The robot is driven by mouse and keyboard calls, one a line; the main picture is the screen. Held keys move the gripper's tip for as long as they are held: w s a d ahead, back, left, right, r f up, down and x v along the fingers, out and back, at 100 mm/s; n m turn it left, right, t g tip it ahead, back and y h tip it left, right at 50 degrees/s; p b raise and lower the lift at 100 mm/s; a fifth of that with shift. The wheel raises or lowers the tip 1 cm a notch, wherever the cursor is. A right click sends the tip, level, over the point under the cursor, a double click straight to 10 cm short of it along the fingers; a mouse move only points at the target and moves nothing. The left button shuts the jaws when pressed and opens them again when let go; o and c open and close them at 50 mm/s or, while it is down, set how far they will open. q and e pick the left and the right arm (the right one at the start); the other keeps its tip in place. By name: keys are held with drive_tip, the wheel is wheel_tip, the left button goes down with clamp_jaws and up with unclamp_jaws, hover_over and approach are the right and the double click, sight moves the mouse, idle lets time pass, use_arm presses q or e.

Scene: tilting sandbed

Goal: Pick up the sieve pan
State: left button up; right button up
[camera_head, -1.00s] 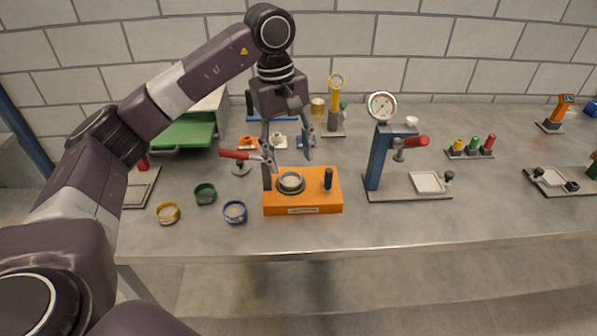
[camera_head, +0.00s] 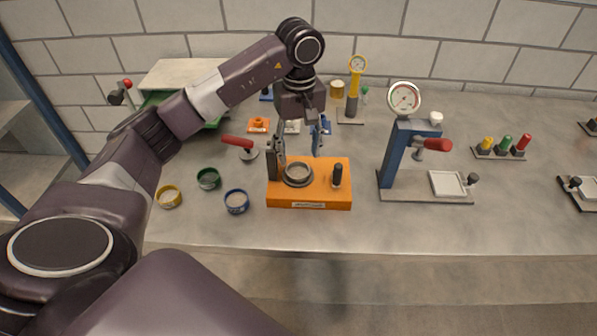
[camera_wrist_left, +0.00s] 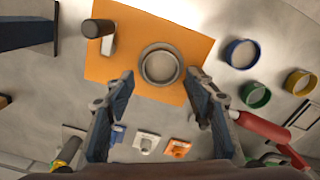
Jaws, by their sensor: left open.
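A grey round pan with a raised rim (camera_head: 298,175), which looks like the sieve pan, sits on an orange base (camera_head: 310,204) on the table. It also shows in the wrist view (camera_wrist_left: 159,80) at top centre. My left gripper (camera_head: 299,155) is open and points down above the back of the orange base. In the wrist view, its two blue-grey fingers (camera_wrist_left: 159,76) are spread on either side of the pan's near edge, with nothing between them. I cannot tell the exact height gap. My right gripper is out of view.
Yellow (camera_head: 169,197), green (camera_head: 208,178) and blue (camera_head: 237,201) rings lie left of the base. A red-handled clamp (camera_head: 238,142) is close to the left finger. A black knob (camera_head: 337,175) stands on the base. A blue gauge press (camera_head: 396,155) stands to the right.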

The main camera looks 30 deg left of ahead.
sight(298, 176)
use_arm(q)
drive_tip(key=shift+s+f, duration=0.15)
drive_tip(key=shift+f, duration=0.3)
wheel_tip(298, 176, down, 4)
drive_tip(key=shift+f+p, duration=0.2)
drive_tip(key=shift+p, duration=0.6)
drive_tip(key=shift+f, duration=0.25)
drive_tip(key=c, duration=0.9)
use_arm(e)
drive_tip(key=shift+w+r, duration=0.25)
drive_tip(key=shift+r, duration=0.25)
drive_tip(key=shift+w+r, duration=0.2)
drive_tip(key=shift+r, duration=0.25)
